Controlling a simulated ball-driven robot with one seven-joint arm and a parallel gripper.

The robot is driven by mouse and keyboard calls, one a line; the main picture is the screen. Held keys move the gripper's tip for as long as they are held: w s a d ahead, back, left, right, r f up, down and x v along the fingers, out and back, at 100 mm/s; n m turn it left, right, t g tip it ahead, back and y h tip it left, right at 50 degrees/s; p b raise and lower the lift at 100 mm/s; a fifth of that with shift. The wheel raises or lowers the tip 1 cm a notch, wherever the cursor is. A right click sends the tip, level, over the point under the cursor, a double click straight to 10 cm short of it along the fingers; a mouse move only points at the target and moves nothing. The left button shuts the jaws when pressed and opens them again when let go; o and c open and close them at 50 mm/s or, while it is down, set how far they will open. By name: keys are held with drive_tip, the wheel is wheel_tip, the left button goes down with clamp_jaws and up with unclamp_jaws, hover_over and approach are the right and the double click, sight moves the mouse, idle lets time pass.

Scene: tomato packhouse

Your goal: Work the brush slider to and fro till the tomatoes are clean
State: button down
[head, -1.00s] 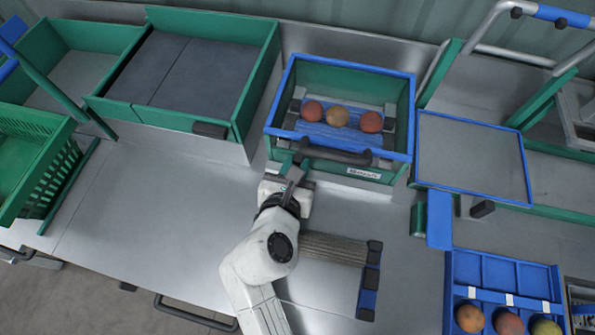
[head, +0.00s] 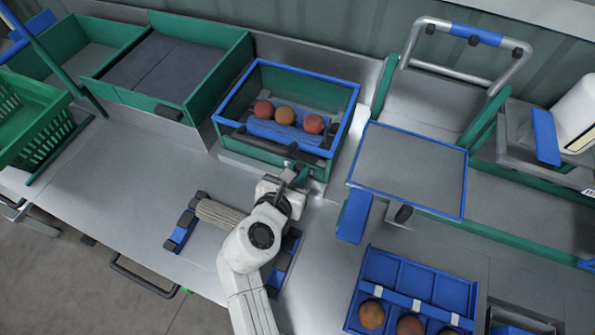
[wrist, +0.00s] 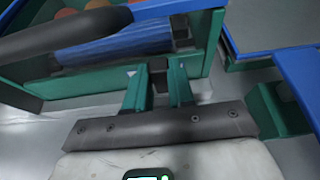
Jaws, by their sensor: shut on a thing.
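The brush box (head: 347,118), with a blue rim and green walls, stands at the back middle in the head view. Three orange-red tomatoes (head: 284,115) lie in a row on its blue brush (head: 262,130). The brush also shows in the wrist view (wrist: 115,45). My gripper (head: 291,172) is at the right part of the box's front. In the wrist view, the green fingers of my gripper (wrist: 158,88) are shut on a small dark block (wrist: 158,70), which looks like the brush slider's knob. A dark handle bar (wrist: 60,33) crosses the upper left there.
A grey tray (head: 463,180) with a blue rim lies right of the box. A blue divided tray (head: 473,290) with tomatoes stands at the front right. A roller (head: 218,214) lies on the bench left of my arm. Green bins (head: 243,55) stand at the left.

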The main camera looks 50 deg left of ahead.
drive_tip(key=shift+d, duration=0.1)
drive_tip(key=c, duration=1)
unclamp_jaws()
drive_tip(key=shift+o, duration=0.2)
drive_tip(key=v, duration=1)
drive_tip(key=shift+s, duration=0.4)
drive_tip(key=shift+d, duration=0.15)
